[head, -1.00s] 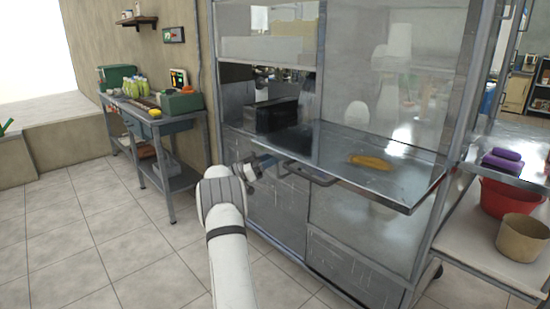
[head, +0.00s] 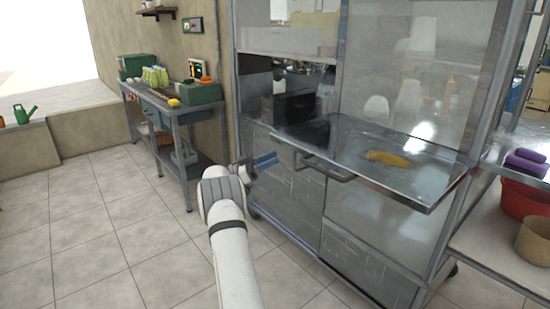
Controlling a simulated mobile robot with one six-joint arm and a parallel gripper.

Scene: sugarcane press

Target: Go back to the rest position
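My arm reaches up from the bottom middle of the head view. My gripper (head: 264,161) is at its far end, small and partly hidden by the arm's own wrist. It is beside the left front corner of the metal press cabinet (head: 290,185), near the handle bar (head: 330,172). I cannot tell whether it touches the cabinet or whether its fingers are open. No held object shows.
A metal shelf (head: 420,185) juts from the cabinet with a yellow item (head: 388,158) on it. A workbench (head: 160,115) with bottles and green boxes stands at the left wall. A red basin (head: 525,198) is at right. The tiled floor (head: 85,225) at left is clear.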

